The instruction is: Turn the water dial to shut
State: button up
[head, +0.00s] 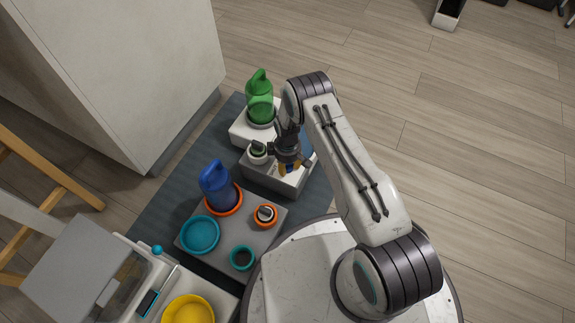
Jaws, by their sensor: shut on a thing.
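My gripper (288,166) reaches down over the grey block (262,180) in front of the green bottle (260,100). The green bottle stands upright on a white base (240,133).
A blue bottle (218,188), a teal bowl (200,235), a small teal cup (242,258) and an orange-ringed knob (265,215) stand on the nearer grey unit. A yellow bowl (188,310) is at the front.

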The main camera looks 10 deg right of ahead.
jog(key=shift+n, duration=0.3)
dwell(0.4)
jog(key=o, duration=1.2)
notch_tip(320, 180, up, 12)
dwell(0.5)
